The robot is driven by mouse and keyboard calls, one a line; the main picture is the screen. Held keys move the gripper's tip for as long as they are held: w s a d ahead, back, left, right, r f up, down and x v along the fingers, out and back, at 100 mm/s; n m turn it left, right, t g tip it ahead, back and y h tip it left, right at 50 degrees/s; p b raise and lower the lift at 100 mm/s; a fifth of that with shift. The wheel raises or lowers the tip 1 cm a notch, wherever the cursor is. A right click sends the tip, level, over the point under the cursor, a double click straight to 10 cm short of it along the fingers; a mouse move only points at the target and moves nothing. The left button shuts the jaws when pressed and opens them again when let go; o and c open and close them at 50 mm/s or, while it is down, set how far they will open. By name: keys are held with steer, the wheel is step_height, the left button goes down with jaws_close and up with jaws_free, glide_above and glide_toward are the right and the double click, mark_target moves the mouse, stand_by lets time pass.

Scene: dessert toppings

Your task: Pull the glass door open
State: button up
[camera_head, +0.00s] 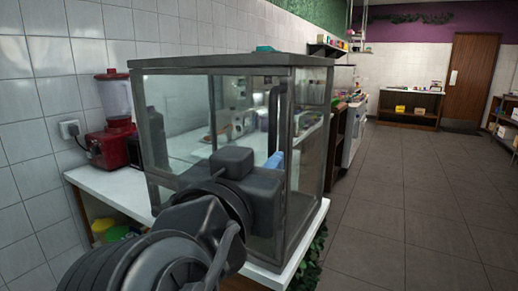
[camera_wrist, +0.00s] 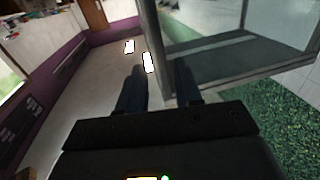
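A glass case (camera_head: 175,125) with a dark grey metal frame stands on a white counter. Its glass door is on the right-hand side and looks shut, with a dark upright bar handle (camera_head: 274,115) on it. My gripper (camera_head: 274,160) is in front of the case, close to the lower end of the handle; my own wrist hides part of that area. In the wrist view my gripper (camera_wrist: 160,82) has its two dark fingers apart. A grey frame post (camera_wrist: 152,55) of the case shows beyond and between them. I cannot tell whether the fingers touch anything.
A red blender (camera_head: 116,125) stands left of the case, by the tiled wall. The white counter (camera_head: 105,188) carries the case, with green foliage (camera_wrist: 265,125) below its edge. The tiled floor (camera_head: 410,190) to the right is clear, up to a brown door (camera_head: 471,80).

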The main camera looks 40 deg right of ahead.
mark_target(271, 151)
steer(key=x, duration=0.6)
steer(key=shift+w+d+p, duration=0.25)
steer(key=shift+d+p, duration=0.05)
steer(key=shift+p, duration=0.1)
steer(key=shift+c, duration=0.2)
jaws_close()
